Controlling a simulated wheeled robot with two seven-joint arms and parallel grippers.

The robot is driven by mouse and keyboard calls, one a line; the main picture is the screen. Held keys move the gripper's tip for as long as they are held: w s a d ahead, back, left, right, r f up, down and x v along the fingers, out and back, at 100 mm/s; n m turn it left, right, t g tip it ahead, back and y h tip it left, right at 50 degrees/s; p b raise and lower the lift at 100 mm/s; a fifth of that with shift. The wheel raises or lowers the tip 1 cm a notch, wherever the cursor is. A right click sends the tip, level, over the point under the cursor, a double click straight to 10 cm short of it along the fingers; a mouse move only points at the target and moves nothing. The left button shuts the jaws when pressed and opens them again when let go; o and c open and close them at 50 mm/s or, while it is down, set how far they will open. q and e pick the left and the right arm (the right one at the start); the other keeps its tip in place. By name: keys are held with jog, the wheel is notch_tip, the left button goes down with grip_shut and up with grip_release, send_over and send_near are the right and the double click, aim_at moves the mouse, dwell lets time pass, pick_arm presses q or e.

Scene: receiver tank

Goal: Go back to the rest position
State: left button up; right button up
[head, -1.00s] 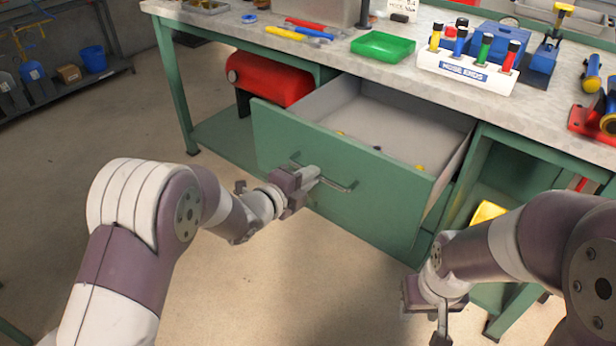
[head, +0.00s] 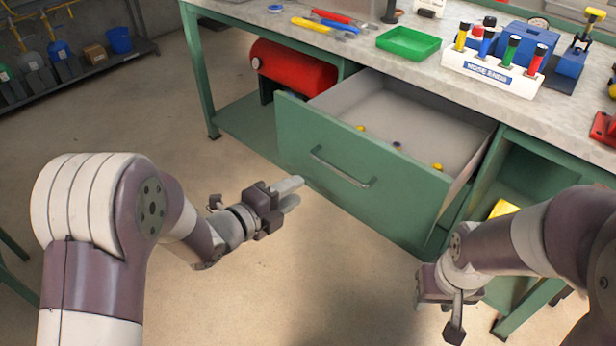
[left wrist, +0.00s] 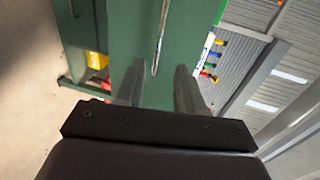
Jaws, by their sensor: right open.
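My left gripper (head: 290,194) is open and empty in front of the green drawer, apart from its handle (head: 342,168). In the left wrist view its two fingers (left wrist: 160,88) stand apart with nothing between them, and the drawer handle (left wrist: 160,40) shows beyond them. My right gripper (head: 436,316) hangs low at the right, in front of the bench's right side; its jaws are partly turned away, and nothing shows in them. The green drawer (head: 315,165) is pulled out, with several small yellow and dark pieces inside.
The workbench (head: 370,50) carries a green tray (head: 408,42), a white rack of coloured hose ends (head: 490,72) and tools. A red tank (head: 292,65) sits under it at the left. Open floor (head: 190,120) lies left of the drawer. A shelf (head: 85,75) stands at the back left.

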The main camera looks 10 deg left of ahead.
pick_arm(q)
jog(key=shift+s+a, duration=0.2)
jog(key=shift+s, duration=0.1)
